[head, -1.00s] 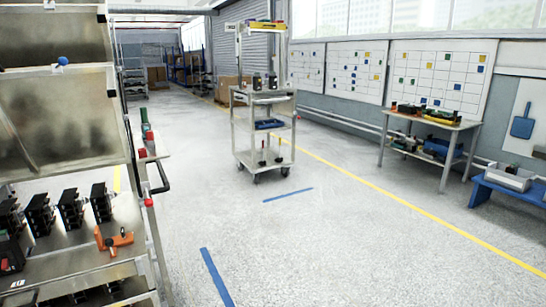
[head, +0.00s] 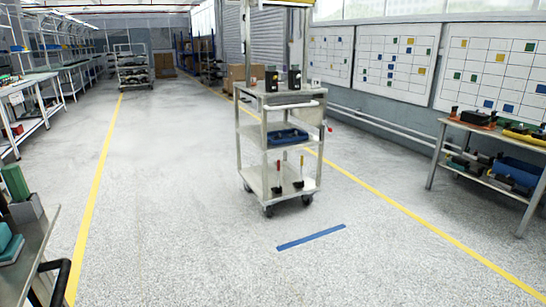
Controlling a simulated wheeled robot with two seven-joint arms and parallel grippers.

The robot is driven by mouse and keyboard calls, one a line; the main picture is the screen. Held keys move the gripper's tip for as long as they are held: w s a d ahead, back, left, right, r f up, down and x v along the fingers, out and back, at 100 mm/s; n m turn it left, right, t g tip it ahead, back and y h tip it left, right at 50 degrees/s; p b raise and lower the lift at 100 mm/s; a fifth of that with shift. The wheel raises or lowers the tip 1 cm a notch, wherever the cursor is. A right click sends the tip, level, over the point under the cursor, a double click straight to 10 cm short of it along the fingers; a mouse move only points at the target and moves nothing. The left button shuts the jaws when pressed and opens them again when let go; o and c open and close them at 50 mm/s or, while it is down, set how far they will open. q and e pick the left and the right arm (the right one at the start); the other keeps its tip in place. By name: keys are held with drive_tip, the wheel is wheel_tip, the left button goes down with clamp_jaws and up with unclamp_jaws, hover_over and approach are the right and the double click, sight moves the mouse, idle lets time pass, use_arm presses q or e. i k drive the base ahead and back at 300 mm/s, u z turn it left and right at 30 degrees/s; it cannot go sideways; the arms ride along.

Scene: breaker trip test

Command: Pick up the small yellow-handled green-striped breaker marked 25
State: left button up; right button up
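Two dark breaker-like blocks stand on the top shelf of a metal cart in the head view, a left one (head: 271,80) and a right one (head: 294,79). On the cart's bottom shelf are two small dark items with upright handles, one red-topped (head: 277,181) and one pale-topped (head: 299,175). They are too small to read any marking, stripe or rating, so I cannot tell whether one is the breaker marked 25. Neither of my grippers shows in the view.
The cart (head: 252,181) stands ahead with a blue tray (head: 287,138) on its middle shelf. A bench (head: 500,143) with tools is at the right. A table edge with a black handle (head: 55,277) is close at lower left. The floor between is clear.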

sight(271, 86)
drive_tip(key=i, duration=2.1)
drive_tip(key=z, duration=0.15)
